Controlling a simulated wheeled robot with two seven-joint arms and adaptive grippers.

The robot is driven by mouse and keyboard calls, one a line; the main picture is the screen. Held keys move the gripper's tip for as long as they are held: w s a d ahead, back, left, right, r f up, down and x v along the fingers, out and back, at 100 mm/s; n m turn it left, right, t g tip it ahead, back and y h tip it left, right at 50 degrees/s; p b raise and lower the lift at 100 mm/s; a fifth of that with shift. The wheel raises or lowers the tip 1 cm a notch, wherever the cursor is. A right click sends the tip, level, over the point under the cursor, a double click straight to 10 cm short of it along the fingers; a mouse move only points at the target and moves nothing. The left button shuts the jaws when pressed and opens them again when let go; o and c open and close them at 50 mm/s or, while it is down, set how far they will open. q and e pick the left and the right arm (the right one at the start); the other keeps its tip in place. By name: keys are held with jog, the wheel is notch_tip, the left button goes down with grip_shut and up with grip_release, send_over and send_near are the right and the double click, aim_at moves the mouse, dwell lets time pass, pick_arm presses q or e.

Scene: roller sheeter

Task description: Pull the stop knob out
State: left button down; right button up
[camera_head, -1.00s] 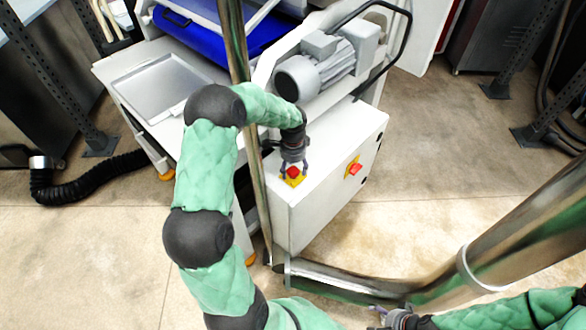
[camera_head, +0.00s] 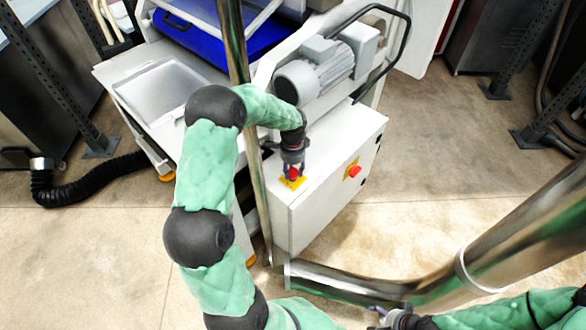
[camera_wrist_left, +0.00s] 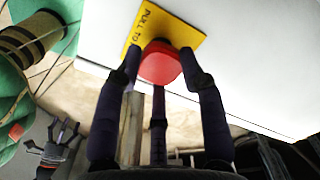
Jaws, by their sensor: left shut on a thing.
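The red stop knob (camera_head: 293,175) sits on a yellow plate (camera_head: 291,184) on top of the white machine box. In the left wrist view the red knob (camera_wrist_left: 160,65) and the yellow plate (camera_wrist_left: 184,33), lettered "PULL TO", are at the top centre. My left gripper (camera_head: 294,172) comes down from above, its dark fingers shut around the knob. The knob's underside is partly hidden, so I cannot tell how far out it stands. My right gripper (camera_head: 393,317) is at the bottom edge; it also shows in the left wrist view (camera_wrist_left: 58,128), with its fingers spread and empty.
A second red switch (camera_head: 354,171) on a yellow plate is on the box's side face. A grey motor (camera_head: 318,72) and a black bent handle (camera_head: 405,40) are behind the box. A metal tray (camera_head: 165,88) is at left.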

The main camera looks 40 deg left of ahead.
aim_at(293, 172)
pick_arm(q)
jog(key=shift+w+a+r, duration=0.1)
jog(key=shift+a+r, duration=0.05)
jog(key=shift+r, duration=0.05)
jog(key=c, duration=0.8)
grip_release()
jog(key=shift+o, duration=0.3)
notch_tip(293, 172, up, 12)
jog(key=shift+f, duration=0.1)
